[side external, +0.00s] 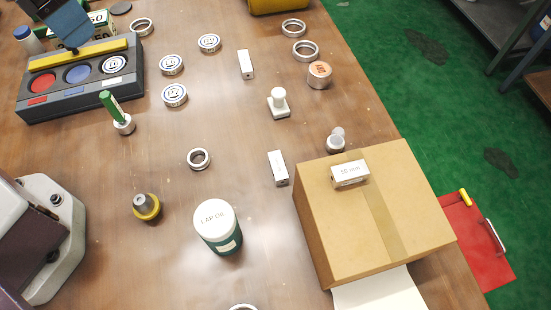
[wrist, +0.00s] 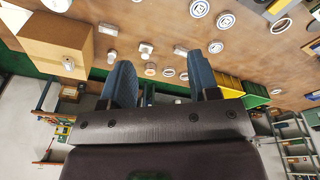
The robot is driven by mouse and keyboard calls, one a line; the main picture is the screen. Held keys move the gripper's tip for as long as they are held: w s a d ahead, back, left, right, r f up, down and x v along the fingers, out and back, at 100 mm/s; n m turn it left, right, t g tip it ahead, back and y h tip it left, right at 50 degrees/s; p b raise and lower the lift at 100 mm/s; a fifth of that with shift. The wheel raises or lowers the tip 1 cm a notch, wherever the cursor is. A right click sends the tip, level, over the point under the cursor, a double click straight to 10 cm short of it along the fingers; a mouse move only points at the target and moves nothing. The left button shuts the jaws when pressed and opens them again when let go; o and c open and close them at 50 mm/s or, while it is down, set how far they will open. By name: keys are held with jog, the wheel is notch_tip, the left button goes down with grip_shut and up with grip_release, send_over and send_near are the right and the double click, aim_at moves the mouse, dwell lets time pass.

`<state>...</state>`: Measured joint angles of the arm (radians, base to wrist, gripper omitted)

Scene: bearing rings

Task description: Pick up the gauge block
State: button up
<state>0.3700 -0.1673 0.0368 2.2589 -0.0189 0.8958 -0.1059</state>
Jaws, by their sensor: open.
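A pale block marked "50 mm" (side external: 349,174) lies on top of a cardboard box (side external: 318,225); it also shows small in the wrist view (wrist: 68,63). Two similar pale blocks lie on the table, one left of the box (side external: 278,168) and one farther back (side external: 246,64). I cannot tell from their marks which is the gauge block. My gripper (wrist: 162,80) is open, with nothing between its blue fingers. In the side view, a blue part of my gripper (side external: 68,22) shows at the top left, above the sorting tray and far from the blocks.
The dark tray (side external: 80,95) has red, blue and white round places. A white knobbed stamp (side external: 279,103), a green-and-white tin (side external: 217,228), several bearing rings and a green-handled tool (side external: 112,107) stand about. The table's right edge runs behind the box.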

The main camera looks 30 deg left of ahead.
jog(key=w+d+f+n+g, duration=0.15)
jog(key=w+d+f, duration=0.25)
jog(key=d+f, duration=0.4)
jog(key=n, duration=1)
send_over(278, 164)
notch_tip(278, 164, down, 8)
jog(key=shift+y, duration=0.4)
notch_tip(278, 164, down, 13)
grip_shut()
